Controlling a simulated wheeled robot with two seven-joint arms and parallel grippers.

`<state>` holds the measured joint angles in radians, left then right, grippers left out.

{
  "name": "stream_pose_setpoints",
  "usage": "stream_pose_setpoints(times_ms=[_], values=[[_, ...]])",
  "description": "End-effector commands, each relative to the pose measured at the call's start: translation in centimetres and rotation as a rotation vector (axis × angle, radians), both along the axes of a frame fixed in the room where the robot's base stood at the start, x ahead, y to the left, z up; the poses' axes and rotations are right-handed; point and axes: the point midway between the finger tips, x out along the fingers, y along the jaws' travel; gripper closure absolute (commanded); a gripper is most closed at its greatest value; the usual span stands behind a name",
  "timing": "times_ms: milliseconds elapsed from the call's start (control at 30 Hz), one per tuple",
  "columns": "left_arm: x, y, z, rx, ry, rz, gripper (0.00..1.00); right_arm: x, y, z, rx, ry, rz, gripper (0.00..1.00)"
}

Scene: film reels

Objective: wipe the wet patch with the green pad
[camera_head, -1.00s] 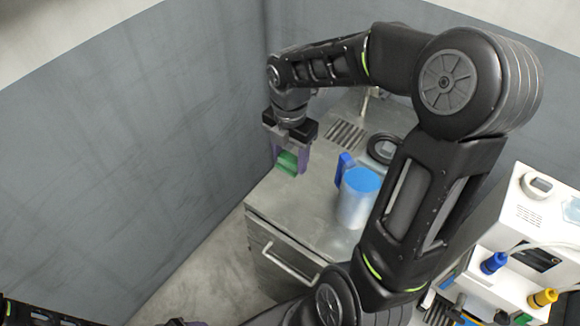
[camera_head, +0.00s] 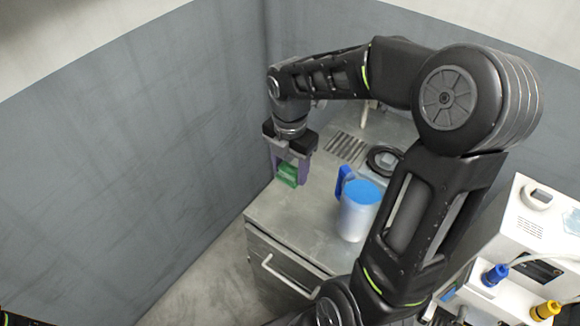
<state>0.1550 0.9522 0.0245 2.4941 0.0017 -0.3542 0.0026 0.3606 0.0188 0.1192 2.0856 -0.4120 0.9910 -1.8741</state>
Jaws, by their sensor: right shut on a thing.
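My right gripper (camera_head: 291,172) points down over the left part of a grey metal cabinet top (camera_head: 290,215). It is shut on the green pad (camera_head: 287,175), which shows between and below the purple fingers. The pad is low, at or just above the top; I cannot tell whether it touches. I cannot make out a wet patch on the surface in view. My left gripper is not in view; only a dark bit of my own body shows at the lower left corner.
A jug with a blue lid and handle (camera_head: 358,208) stands right of the pad. Behind it are a black ring-shaped thing (camera_head: 384,160) and a slotted vent (camera_head: 345,146). A wall (camera_head: 150,150) borders the left. A white device (camera_head: 530,235) with blue and yellow plugs is at right.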

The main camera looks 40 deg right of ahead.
Motion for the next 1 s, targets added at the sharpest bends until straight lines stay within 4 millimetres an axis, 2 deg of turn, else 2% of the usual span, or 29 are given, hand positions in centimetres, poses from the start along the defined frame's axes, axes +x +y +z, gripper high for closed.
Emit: stream_pose_setpoints(times_ms=[200,367,567,800,1000], values=[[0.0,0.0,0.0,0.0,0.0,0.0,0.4,0.3,0.2,0.0,0.001,0.0,-0.032,0.79],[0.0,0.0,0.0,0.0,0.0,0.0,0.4,1.6,1.1,0.0,0.003,-0.001,-0.179,0.79],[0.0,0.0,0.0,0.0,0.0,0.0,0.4,4.8,3.5,-0.1,0.008,0.002,-0.563,0.79],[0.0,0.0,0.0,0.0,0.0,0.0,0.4,9.2,8.2,-0.4,0.006,0.005,-1.18,0.79],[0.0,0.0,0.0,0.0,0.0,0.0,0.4,11.7,11.7,-0.7,0.002,0.003,-1.61,0.79]])
